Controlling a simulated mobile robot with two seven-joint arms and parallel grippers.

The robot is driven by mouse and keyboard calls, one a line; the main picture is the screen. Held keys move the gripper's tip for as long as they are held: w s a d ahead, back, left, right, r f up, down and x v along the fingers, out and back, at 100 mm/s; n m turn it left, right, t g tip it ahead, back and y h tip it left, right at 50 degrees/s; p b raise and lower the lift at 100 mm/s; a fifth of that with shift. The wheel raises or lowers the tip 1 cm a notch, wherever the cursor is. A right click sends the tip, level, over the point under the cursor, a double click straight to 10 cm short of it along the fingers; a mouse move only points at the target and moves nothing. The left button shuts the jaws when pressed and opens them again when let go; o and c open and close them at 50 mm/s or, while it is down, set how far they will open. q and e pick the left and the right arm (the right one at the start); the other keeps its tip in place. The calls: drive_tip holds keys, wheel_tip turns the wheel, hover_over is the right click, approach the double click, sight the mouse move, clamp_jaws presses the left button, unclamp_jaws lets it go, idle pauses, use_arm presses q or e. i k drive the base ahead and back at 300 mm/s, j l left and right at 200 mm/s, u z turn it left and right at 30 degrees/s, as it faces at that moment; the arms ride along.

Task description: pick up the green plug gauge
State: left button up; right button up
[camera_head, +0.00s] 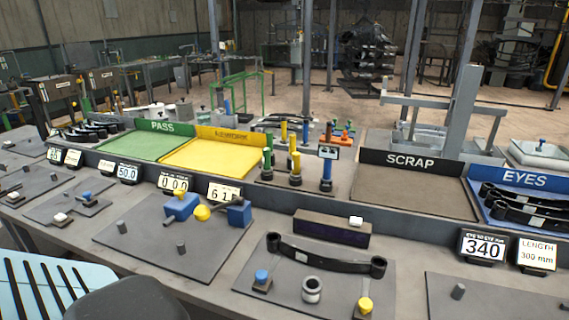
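The green plug gauge (267,160) stands upright on the grey gauge plate in the middle of the bench, with a dark lower end. Another greenish upright piece shows close behind it. Yellow plug gauges (295,165) stand just to its right. Neither of my grippers is in view, so nothing is seen touching the gauges.
A green PASS tray (140,145) and yellow REWORK tray (215,158) lie left of the gauges. The SCRAP tray (415,190) and blue EYES tray (479,207) lie right. A fixture with a black leaf spring (325,262) is in front. Number displays line the ledge.

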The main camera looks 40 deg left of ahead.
sight(267, 169)
drive_tip(key=k+j+z, duration=0.25)
drive_tip(key=j, duration=0.15)
drive_tip(key=k+j+z, duration=0.1)
drive_tip(key=j+z, duration=0.15)
drive_tip(key=j, duration=0.15)
drive_tip(key=k+j, duration=0.3)
drive_tip(key=j, duration=0.25)
drive_tip(key=k+j+z, duration=0.1)
drive_tip(key=k+j, duration=0.2)
drive_tip(key=j, duration=0.2)
drive_tip(key=k+j+z, duration=0.1)
drive_tip(key=k+j, duration=0.25)
drive_tip(key=j, duration=0.2)
